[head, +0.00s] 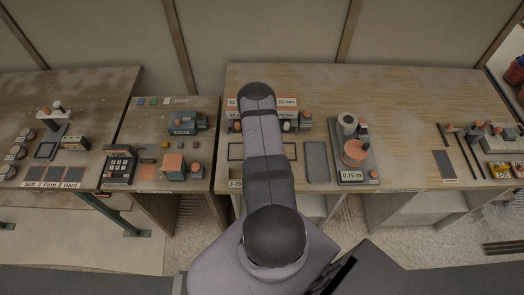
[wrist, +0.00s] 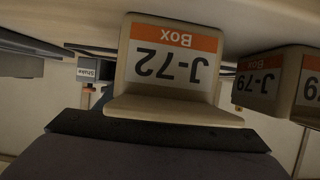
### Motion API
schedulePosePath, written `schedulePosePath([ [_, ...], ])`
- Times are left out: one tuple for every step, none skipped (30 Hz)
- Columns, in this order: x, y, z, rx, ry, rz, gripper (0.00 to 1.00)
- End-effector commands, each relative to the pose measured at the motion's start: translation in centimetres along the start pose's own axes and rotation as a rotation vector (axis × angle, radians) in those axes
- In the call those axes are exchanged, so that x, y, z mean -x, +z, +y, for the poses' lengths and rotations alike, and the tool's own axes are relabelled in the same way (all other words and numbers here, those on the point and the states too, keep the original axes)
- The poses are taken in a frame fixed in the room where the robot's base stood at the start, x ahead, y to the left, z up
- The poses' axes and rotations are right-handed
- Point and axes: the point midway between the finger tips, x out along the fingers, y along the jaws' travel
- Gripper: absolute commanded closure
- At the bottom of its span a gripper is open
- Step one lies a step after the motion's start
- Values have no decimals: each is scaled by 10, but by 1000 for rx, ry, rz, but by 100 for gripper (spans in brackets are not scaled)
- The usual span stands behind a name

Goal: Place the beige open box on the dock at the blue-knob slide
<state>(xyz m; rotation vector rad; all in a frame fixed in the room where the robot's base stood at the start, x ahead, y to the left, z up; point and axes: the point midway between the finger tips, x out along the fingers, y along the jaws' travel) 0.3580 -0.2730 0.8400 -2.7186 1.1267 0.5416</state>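In the wrist view a beige box (wrist: 165,72) fills the middle, close to the camera. Its front has an orange band and the label "Box J-72", which reads upside down. A dark bar of my gripper (wrist: 155,130) lies across the lower picture, right at the box's lip. I cannot tell whether it grips the box or only lies against it. In the head view my arm hides my gripper and this box. Small slide units (head: 305,120) show partly behind my arm. I cannot make out a blue knob or the dock there.
A second beige box (wrist: 260,82), labelled J-79, stands to the right in the wrist view. In the head view a dial device (head: 354,155) reading "0.75 m" and a grey plate (head: 317,161) stand right of my arm. A blue unit (head: 182,123) stands on the left bench.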

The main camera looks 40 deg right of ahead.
Motion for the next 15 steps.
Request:
schedulePosePath([
  [0,0,0,0,0,0,38],
  [0,0,0,0,0,0,38],
  [0,0,0,0,0,0,38],
  [0,0,0,0,0,0,38],
  [0,0,0,0,0,0,38],
  [0,-1,0,0,0,0,38],
  [1,-2,0,0,0,0,38],
  [1,-3,0,0,0,0,38],
  [2,-5,0,0,0,0,38],
  [5,-3,0,0,0,-2,38],
  [8,-3,0,0,0,-3,38],
  [13,-4,0,0,0,-3,38],
  [16,-4,0,0,0,-4,38],
  [21,-4,0,0,0,-3,38],
  [27,-4,0,0,0,-5,38],
])
